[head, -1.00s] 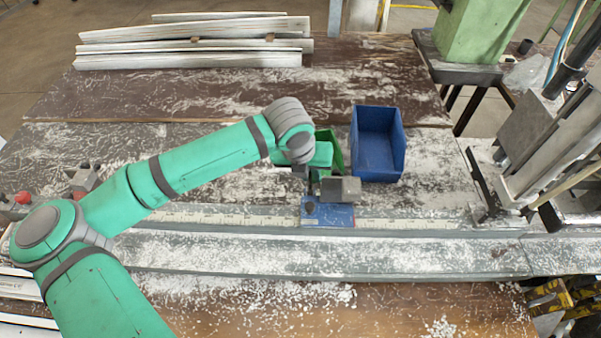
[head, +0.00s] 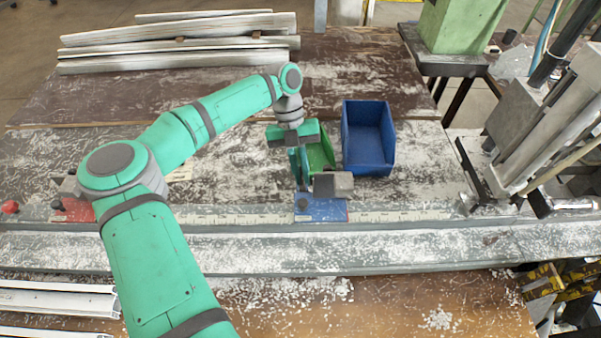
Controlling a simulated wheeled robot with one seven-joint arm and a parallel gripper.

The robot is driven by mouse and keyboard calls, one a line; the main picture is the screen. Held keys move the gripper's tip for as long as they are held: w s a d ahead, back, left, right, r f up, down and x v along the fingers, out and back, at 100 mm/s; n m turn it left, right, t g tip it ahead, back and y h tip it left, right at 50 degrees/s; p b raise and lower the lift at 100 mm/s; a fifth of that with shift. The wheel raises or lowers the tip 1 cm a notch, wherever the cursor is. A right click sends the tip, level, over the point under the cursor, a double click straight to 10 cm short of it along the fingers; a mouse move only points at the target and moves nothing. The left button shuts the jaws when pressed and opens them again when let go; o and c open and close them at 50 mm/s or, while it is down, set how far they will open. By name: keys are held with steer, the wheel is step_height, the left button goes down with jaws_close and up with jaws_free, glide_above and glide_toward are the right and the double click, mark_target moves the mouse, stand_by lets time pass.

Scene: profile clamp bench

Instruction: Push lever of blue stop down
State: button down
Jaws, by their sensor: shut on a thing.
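The blue stop (head: 322,210) sits on the scaled rail at the middle of the bench, with a grey block (head: 333,184) on its top right. My gripper (head: 302,186) points down at the left end of the blue stop, just left of the grey block. Its fingers are close together at the stop's lever and shut on it. The lever itself is mostly hidden by the fingers, so its angle cannot be made out.
A green bin (head: 320,152) stands right behind my gripper and a blue bin (head: 368,138) to its right. A red stop (head: 75,210) is on the rail at left, partly behind my arm. Machinery (head: 530,130) stands at right. The rail right of the blue stop is clear.

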steer(key=shift+w+a+f, duration=0.15)
steer(key=shift+w+a, duration=0.05)
steer(key=shift+w, duration=0.25)
steer(key=c, duration=1.9)
jaws_free()
steer(key=shift+w+f, duration=0.1)
steer(key=shift+o, duration=0.2)
steer(key=shift+g, duration=0.3)
steer(key=shift+d, duration=0.1)
steer(key=v, duration=1)
steer(key=shift+r, duration=0.4)
steer(key=shift+w, duration=0.1)
